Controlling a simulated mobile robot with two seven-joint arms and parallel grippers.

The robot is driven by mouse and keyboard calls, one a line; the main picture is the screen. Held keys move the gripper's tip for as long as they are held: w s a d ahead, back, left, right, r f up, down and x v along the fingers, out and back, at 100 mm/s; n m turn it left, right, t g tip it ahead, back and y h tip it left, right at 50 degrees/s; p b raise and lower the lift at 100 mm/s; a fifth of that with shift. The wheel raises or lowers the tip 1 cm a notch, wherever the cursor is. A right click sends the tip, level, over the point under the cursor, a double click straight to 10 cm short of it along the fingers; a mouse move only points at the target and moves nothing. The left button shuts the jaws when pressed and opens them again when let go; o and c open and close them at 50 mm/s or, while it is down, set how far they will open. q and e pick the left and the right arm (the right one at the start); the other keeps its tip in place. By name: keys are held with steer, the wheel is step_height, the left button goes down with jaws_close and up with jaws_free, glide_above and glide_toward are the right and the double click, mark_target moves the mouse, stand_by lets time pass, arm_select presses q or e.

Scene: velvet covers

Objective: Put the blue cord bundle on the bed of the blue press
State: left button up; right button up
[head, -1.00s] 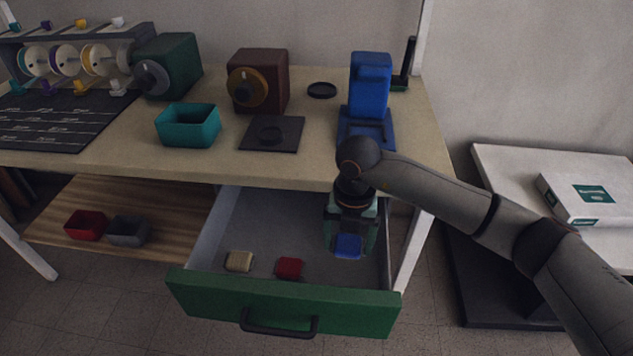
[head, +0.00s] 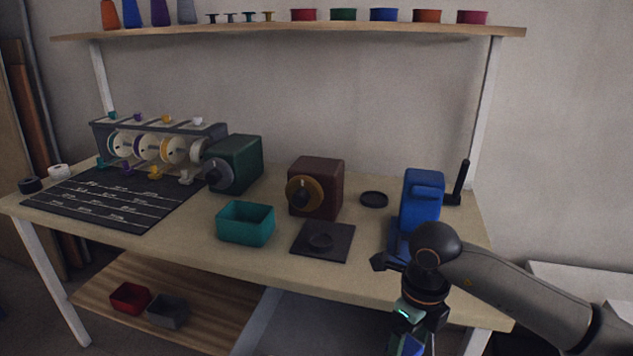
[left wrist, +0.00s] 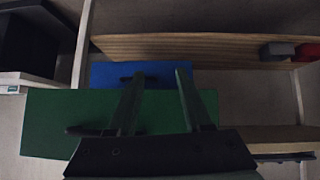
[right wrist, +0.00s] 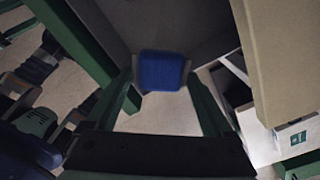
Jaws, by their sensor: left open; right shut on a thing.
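The blue cord bundle (right wrist: 161,68) is between the fingertips of my right gripper (right wrist: 160,80) in the right wrist view. In the head view the bundle (head: 408,346) shows at the bottom edge, under my right gripper (head: 412,330), in front of the table's front edge. The blue press (head: 422,192) stands at the right of the tabletop. Its bed (head: 396,238) shows only in part; my right arm hides the rest. My left gripper (left wrist: 157,78) is open and empty, facing a green drawer front in the left wrist view.
A maroon machine (head: 316,188), a dark square plate (head: 323,240), a teal bin (head: 245,223) and a black round dish (head: 374,199) stand left of the press. A dark upright post (head: 461,180) is behind it. The green drawer (left wrist: 55,125) is pulled out below.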

steer(key=n, duration=0.4)
steer(key=shift+s+d+r, duration=0.15)
steer(key=shift+s+d, duration=0.1)
steer(key=shift+d, duration=0.05)
steer(key=n, duration=0.3)
steer(key=shift+s+d+r+n+b, duration=0.15)
steer(key=shift+s+d+n+b, duration=0.15)
steer(key=shift+n+b, duration=0.1)
steer(key=n, duration=0.5)
steer(key=shift+s+d+r+n, duration=0.2)
steer(key=shift+s+d+n, duration=0.1)
steer(key=shift+s+d, duration=0.1)
arm_select(q)
steer(key=s+a+r+p, duration=0.1)
steer(key=a+r+p, duration=0.2)
steer(key=r+p, duration=0.8)
steer(key=p, duration=0.5)
steer(key=shift+s+r+n+y, duration=0.25)
steer(key=shift+r+n+y, duration=0.1)
steer(key=shift+n+y, duration=0.05)
arm_select(e)
steer(key=s+d+r+n, duration=0.1)
steer(key=s+r+n, duration=0.2)
steer(key=r+n, duration=0.4)
steer(key=s+d+r+n, duration=0.1)
steer(key=s+r+n, duration=0.2)
steer(key=r+n, duration=0.5)
steer(key=shift+r, duration=0.65)
